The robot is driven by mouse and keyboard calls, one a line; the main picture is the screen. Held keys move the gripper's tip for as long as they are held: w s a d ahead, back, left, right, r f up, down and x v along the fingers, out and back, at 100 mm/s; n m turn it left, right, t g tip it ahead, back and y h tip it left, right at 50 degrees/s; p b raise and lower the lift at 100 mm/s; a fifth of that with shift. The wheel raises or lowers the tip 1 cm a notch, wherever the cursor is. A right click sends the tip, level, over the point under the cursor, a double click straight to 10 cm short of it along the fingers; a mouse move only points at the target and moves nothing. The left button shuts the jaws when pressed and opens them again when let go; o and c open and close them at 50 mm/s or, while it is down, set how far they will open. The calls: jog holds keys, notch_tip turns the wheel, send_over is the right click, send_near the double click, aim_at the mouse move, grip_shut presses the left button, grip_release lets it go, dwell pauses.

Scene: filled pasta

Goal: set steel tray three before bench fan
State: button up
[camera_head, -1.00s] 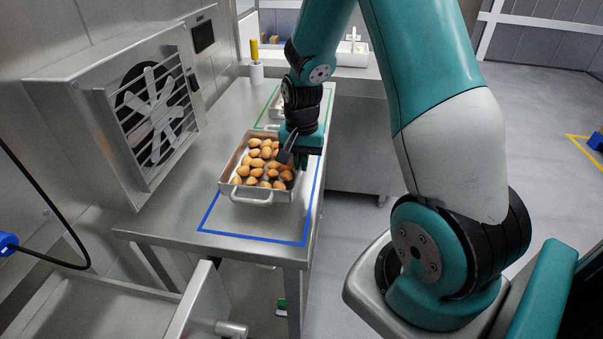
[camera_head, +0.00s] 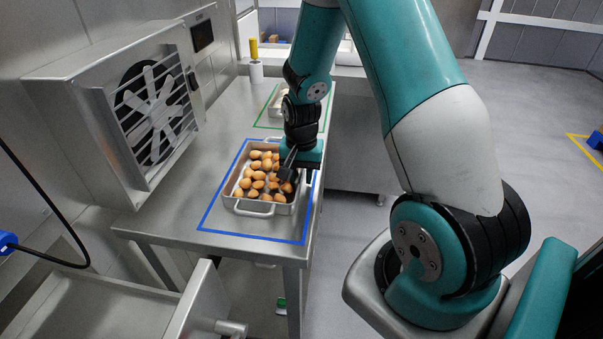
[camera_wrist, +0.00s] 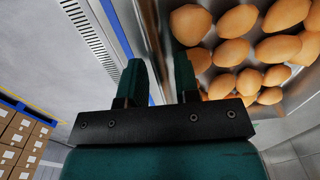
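A steel tray (camera_head: 238,205) of brown filled pasta sits inside the blue outlined rectangle (camera_head: 250,238) on the steel bench, and looks to rest on the top. The bench fan (camera_head: 152,115), a boxy unit with a grille, stands left of it. My gripper (camera_head: 290,168) is at the tray's right side. In the wrist view my gripper (camera_wrist: 158,82) has its fingers apart, with the tray's side wall (camera_wrist: 151,40) between them and a gap beside the wall. One finger is inside the tray near the pasta, the other outside. No tray number is readable.
A second tray (camera_head: 272,112) stands in a green outline behind, partly hidden by my arm. An open drawer (camera_head: 110,305) is in front. The bench between fan and blue outline is clear.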

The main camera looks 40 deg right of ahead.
notch_tip(320, 180, up, 12)
jog(key=s+a+r+n+y, duration=0.1)
jog(key=s+a+r+n, duration=0.25)
jog(key=a, duration=0.45)
jog(key=s+a+r+n+y, duration=0.1)
jog(key=s+a+r+n, duration=0.1)
jog(key=a+r+n, duration=0.45)
jog(key=s+a+n+y, duration=0.2)
jog(key=s+a+n, duration=0.5)
jog(key=s+a, duration=0.3)
jog(key=s, duration=0.3)
jog(key=shift+a+r+n, duration=0.2)
jog(key=shift+a+n, duration=0.1)
jog(key=shift+a, duration=0.1)
